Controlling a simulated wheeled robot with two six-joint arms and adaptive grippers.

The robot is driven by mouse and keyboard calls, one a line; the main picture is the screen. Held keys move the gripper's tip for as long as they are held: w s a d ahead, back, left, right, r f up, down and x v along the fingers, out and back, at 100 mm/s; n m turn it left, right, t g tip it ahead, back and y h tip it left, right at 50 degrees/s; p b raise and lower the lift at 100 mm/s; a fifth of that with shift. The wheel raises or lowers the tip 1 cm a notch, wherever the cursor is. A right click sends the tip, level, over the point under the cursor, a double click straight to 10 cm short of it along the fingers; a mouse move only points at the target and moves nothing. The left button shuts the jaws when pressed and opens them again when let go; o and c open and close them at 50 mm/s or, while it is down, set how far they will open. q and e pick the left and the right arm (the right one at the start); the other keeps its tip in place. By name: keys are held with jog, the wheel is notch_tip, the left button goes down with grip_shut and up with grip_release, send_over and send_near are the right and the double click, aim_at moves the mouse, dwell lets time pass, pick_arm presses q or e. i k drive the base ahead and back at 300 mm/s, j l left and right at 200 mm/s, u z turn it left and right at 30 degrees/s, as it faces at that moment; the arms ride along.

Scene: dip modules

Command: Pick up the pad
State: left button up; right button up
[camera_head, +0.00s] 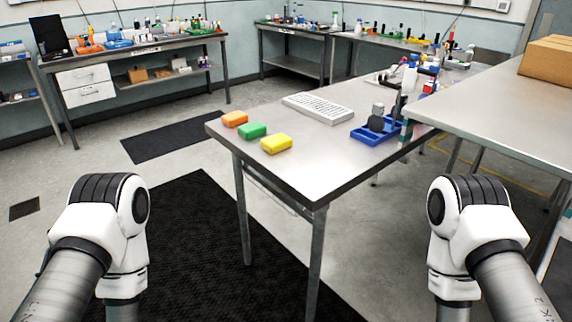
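Three small rounded pads lie in a slanting row near the left edge of the metal table (330,163). The orange pad (235,118) is farthest left, the green pad (252,130) is in the middle, and the yellow pad (276,144) is nearest. All three lie flat, with small gaps between them. My two arms come up from the bottom of the view, left and right, well short of the table. Neither gripper shows; both are out of frame below.
A higher table with a cardboard box (549,60) is on the right. A black mat (200,240) covers the floor in front. The table's near corner is clear.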

aim_at(274, 144)
jog(key=i+j+z, duration=0.1)
jog(key=z, duration=0.3)
jog(key=i+j+z, duration=0.1)
jog(key=j+z, duration=0.4)
jog(key=z, duration=0.25)
jog(key=j+z, duration=0.35)
jog(key=i+l, duration=0.05)
